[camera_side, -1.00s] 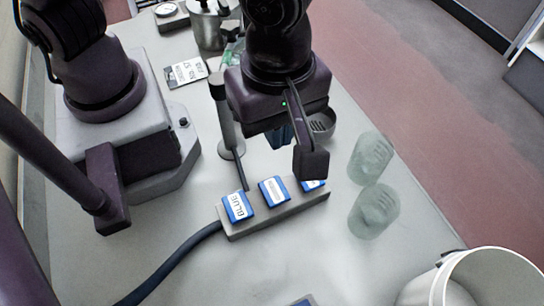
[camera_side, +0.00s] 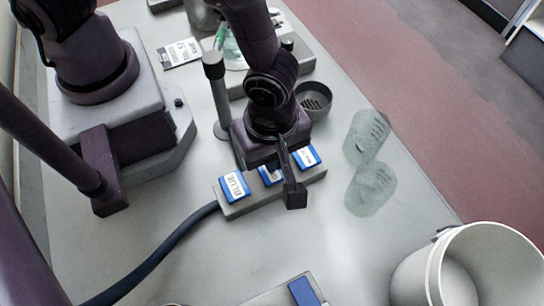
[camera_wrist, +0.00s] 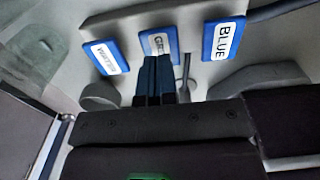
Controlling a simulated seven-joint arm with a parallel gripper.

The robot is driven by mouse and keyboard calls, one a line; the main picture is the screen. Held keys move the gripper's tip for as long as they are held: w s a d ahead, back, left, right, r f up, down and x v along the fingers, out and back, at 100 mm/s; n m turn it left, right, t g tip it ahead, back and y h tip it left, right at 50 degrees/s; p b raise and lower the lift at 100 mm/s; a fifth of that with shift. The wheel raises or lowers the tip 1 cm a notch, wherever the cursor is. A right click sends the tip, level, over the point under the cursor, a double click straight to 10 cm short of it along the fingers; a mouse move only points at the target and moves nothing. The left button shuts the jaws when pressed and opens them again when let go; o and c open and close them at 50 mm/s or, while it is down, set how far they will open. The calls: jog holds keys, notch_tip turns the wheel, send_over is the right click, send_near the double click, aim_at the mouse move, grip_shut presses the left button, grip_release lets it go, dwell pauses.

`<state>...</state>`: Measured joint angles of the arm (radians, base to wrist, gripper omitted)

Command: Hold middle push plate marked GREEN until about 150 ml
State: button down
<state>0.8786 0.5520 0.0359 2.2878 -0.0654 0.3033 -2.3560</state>
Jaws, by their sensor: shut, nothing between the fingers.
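The control block (camera_side: 290,188) carries three blue push plates in a row. The plate marked BLUE (camera_side: 234,187) is at its left end, and it also shows at the right of the wrist view (camera_wrist: 223,40). The middle plate (camera_side: 266,180) is partly covered by my gripper; in the wrist view only the start of its label (camera_wrist: 157,40) shows, beginning with G. The third plate (camera_side: 305,157) is at the right end; its label is too small to read. My gripper (camera_wrist: 157,64) is shut and empty, fingertips over the middle plate. Whether they press it I cannot tell.
Two clear ribbed vessels (camera_side: 366,136) lie or stand right of the block. A dark round cup with a slotted bottom (camera_side: 313,98) is behind. A grey post (camera_side: 215,85) stands beside my arm. A white bucket (camera_side: 470,265) is at the lower right. A hose (camera_side: 160,250) runs from the block.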

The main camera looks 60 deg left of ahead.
jog(key=shift+f, duration=0.9)
jog(key=shift+f, duration=1.2)
jog(key=shift+r, duration=0.1)
notch_tip(320, 180, up, 14)
jog(key=shift+d, duration=0.15)
dwell(0.5)
jog(key=shift+w+r, duration=0.1)
dwell(1.3)
